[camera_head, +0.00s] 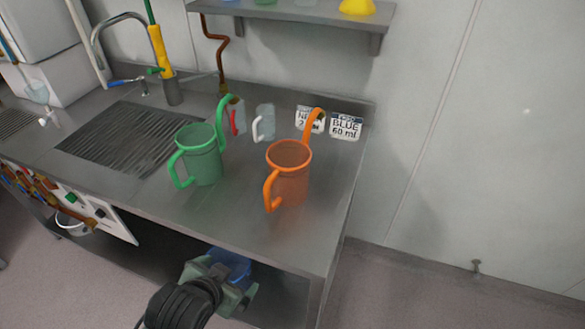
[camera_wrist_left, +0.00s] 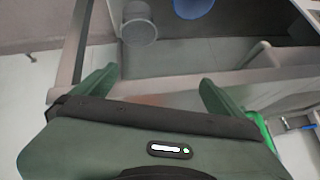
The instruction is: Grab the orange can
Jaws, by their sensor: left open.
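The orange can (camera_head: 289,178) stands upright on the steel counter (camera_head: 240,215), near its right end. It has a low front handle and a tall curved spout or handle behind. A similar green can (camera_head: 203,160) stands to its left. My left gripper (camera_head: 235,277) is low in front of the counter's front edge, well apart from the orange can. In the left wrist view, its two dark green fingers (camera_wrist_left: 158,95) are spread with nothing visible held between them. A faint orange patch shows there, but I cannot tell whether it is the can. My right gripper is in neither view.
A sink drainboard (camera_head: 120,140) and tap are at the left. Small clear cups (camera_head: 264,122) and label cards (camera_head: 345,126) stand behind the cans. A shelf (camera_head: 300,12) hangs above. A blue bucket (camera_wrist_left: 192,6) and grey bucket (camera_wrist_left: 138,24) are under the counter.

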